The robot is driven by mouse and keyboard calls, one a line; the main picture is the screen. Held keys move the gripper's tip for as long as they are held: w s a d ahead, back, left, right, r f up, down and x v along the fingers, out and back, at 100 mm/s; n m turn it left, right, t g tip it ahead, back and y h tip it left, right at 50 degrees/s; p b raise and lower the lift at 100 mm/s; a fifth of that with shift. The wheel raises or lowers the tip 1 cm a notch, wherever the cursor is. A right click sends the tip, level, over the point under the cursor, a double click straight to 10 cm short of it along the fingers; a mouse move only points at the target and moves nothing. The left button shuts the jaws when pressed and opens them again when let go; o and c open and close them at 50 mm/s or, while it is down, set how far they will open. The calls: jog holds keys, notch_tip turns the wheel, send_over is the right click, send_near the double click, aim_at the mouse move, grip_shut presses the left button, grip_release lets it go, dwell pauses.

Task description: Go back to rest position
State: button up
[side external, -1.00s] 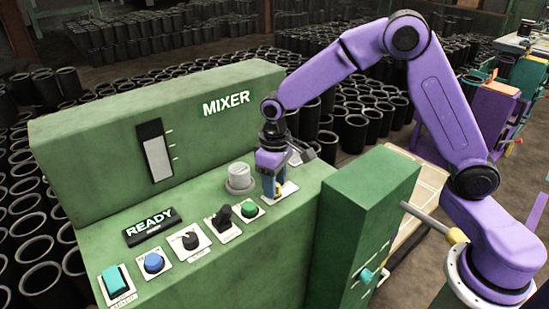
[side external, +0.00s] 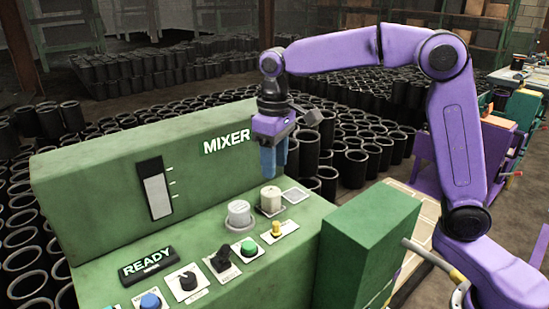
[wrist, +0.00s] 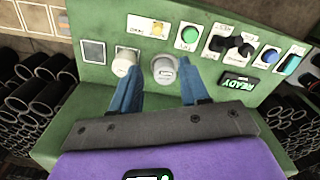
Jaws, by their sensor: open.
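My gripper (side external: 273,158) hangs from the purple arm above the green mixer (side external: 90,165) and points down. Its blue fingers are apart with nothing between them, clear of the panel. In the wrist view my gripper (wrist: 157,95) shows both fingers spread over the panel. A cream knob (side external: 271,199) and a grey knob (side external: 239,213) stand on the panel below it. A yellow switch (side external: 276,228) and a green button (side external: 248,247) lie nearer the front edge.
The panel also carries a black knob (side external: 188,281), a black selector (side external: 220,260), a blue button (side external: 150,302) and a READY display (side external: 148,264). A green box (side external: 370,240) stands to the right. Several black rubber sleeves (side external: 355,168) fill the floor behind.

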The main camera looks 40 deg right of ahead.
jog(key=shift+r, duration=0.15)
jog(key=s+d+f+n, duration=0.2)
jog(key=s+d+f, duration=0.1)
jog(key=s, duration=0.7)
jog(key=s+d+f+n, duration=0.3)
jog(key=s, duration=0.6)
jog(key=s+d+f+n, duration=0.2)
jog(key=s+n, duration=0.1)
jog(key=s, duration=0.7)
jog(key=shift+s+d+f, duration=0.35)
jog(key=shift+d+f, duration=0.05)
